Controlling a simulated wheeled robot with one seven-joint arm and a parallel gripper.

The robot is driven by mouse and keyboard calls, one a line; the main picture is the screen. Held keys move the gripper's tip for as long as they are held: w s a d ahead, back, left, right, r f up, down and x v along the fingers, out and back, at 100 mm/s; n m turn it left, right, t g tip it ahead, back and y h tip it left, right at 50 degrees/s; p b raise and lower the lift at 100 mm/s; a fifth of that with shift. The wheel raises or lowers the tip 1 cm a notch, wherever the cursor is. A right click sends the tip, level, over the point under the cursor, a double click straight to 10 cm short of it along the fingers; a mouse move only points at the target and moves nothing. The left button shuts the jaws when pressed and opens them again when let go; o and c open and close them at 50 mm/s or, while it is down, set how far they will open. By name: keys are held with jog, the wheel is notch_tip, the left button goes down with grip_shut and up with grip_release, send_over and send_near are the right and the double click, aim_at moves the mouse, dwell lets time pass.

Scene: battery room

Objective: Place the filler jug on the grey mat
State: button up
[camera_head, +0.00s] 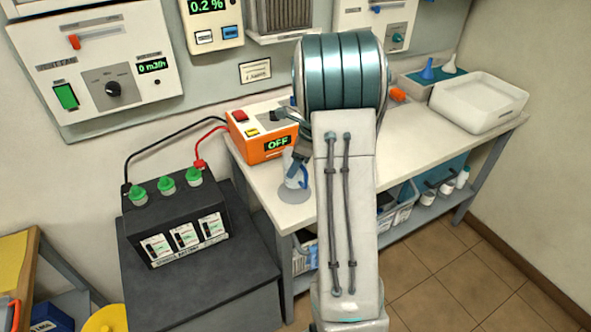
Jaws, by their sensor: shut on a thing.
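The filler jug (291,168) is a small, clear container with a blue handle. It is at the left front of the white bench, just left of my arm. My gripper (301,155) shows as dark parts at the top of the jug and is shut on it; my arm hides much of it. A round grey mat (294,195) lies on the bench directly below the jug. The jug's base overlaps the mat in this view, and I cannot tell whether it touches it or hangs just above.
An orange charger (262,131) reading OFF stands behind the jug, with red and black leads to a black battery (176,223) on a dark stand at the left. My arm covers mid-bench.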

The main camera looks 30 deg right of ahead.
jog(key=shift+f, duration=1.9)
jog(key=shift+f, duration=0.2)
jog(key=o, duration=1.1)
